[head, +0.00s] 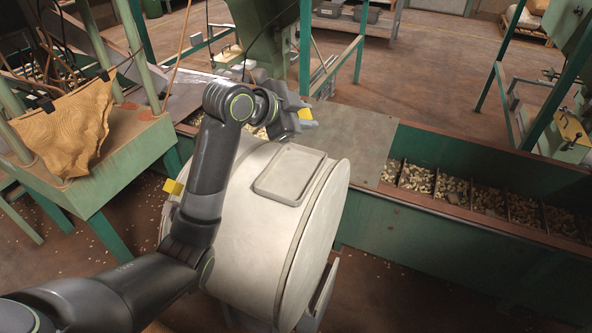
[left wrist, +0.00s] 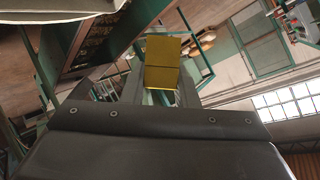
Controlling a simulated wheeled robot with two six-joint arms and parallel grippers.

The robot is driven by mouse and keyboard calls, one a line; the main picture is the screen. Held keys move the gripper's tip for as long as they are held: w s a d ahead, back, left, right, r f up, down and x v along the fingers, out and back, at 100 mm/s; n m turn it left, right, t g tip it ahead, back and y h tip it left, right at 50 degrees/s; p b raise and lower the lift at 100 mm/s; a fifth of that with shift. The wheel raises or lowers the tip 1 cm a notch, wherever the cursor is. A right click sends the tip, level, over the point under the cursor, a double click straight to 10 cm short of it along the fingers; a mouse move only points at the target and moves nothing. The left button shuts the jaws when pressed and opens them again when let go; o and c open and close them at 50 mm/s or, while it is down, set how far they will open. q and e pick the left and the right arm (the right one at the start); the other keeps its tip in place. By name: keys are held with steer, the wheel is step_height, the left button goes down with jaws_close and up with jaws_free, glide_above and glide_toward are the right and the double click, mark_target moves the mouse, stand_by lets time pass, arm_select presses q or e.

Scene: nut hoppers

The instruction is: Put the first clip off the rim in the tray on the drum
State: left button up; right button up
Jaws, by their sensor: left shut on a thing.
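My left gripper (head: 304,112) is shut on a yellow clip (head: 306,114), above and beyond the far side of the drum. In the left wrist view the clip (left wrist: 162,62) shows as a yellow block between the two fingers. The pale metal drum (head: 240,235) lies on its side, with my left arm across its left part. The shallow grey tray (head: 290,174) sits on top of the drum and looks empty. A second yellow clip (head: 172,187) is at the drum's left edge, beside my arm. My right gripper is not in view.
Behind the drum runs a green trough (head: 450,195) of nuts in compartments, partly covered by a flat metal plate (head: 345,140). A green stand (head: 125,160) with a brown sack (head: 68,132) is at the left. Green posts and frames stand behind.

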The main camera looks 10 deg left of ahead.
arm_select(q)
step_height(320, 180, down, 5)
steer(key=shift+f+b, duration=0.15)
steer(key=shift+b, duration=0.25)
step_height(320, 180, down, 3)
steer(key=shift+b, duration=0.4)
steer(key=shift+f, duration=0.3)
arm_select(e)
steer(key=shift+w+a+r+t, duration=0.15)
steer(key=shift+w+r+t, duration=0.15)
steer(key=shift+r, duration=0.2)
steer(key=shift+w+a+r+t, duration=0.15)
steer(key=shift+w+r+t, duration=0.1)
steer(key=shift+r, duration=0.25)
arm_select(q)
steer(key=shift+f, duration=0.15)
steer(key=o, duration=1)
steer(key=shift+c, duration=0.2)
